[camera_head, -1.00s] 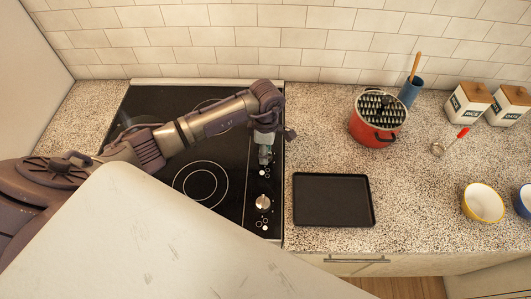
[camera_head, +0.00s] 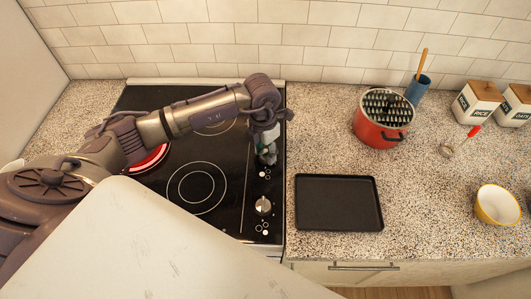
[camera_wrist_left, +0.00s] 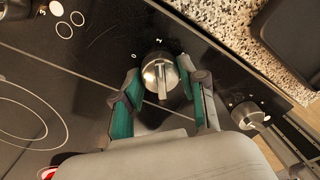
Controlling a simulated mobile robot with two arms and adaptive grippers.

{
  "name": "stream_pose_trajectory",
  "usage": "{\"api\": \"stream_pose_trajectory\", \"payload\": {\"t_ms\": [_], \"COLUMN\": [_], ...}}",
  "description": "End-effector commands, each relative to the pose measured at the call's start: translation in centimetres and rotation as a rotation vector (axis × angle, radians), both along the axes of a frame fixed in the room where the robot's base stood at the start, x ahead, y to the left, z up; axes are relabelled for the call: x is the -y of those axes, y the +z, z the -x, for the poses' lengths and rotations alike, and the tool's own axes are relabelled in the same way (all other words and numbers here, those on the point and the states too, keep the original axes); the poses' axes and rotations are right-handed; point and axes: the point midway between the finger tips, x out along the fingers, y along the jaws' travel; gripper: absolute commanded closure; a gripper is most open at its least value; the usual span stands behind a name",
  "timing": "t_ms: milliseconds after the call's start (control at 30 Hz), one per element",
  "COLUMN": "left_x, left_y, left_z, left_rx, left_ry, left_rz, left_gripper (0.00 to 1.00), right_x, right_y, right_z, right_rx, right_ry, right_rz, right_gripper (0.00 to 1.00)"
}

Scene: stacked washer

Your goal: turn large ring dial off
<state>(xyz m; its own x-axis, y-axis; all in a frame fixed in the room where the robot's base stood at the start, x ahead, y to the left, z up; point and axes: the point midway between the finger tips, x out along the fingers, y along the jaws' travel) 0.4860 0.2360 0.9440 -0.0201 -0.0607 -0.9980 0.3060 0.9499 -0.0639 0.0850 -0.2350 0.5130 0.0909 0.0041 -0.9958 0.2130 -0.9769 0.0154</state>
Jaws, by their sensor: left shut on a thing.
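The black glass cooktop (camera_head: 235,205) has a column of dials along its right side. My left gripper (camera_head: 267,155) comes down over a dial behind the front one. In the wrist view, a silver dial (camera_wrist_left: 161,88) with a raised grip bar sits between the two green-padded fingers of my left gripper (camera_wrist_left: 160,74). The fingers are closed in on it from both sides. In the head view this dial is hidden by the gripper. A cooking ring (camera_head: 150,160) glows red at the left, partly covered by my left arm. My right gripper is not in view.
The front dial (camera_head: 263,205) is free. Another dial shows in the wrist view (camera_wrist_left: 247,114). A black tray (camera_head: 339,203) lies right of the cooktop. A red pot (camera_head: 381,130), a blue utensil cup (camera_head: 417,90) and a yellow bowl (camera_head: 497,205) stand farther right.

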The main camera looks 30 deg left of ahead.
Motion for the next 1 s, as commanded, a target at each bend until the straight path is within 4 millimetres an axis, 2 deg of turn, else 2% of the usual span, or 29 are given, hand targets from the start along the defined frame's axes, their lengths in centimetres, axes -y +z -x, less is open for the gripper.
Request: {"api": "stream_pose_trajectory", "payload": {"t_ms": [600, 1000], "left_x": [0.0, 0.0], "left_y": [-0.1, 0.1], "left_z": [0.0, 0.0], "left_rx": [0.003, 0.003], "left_ry": [0.582, 0.868], "left_rz": [0.0, 0.0], "left_gripper": [0.93, 0.93], "right_x": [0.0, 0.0], "right_y": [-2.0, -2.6], "right_z": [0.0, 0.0], "right_rx": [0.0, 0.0], "right_ry": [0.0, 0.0], "right_rz": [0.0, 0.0], "right_gripper": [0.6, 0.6]}}
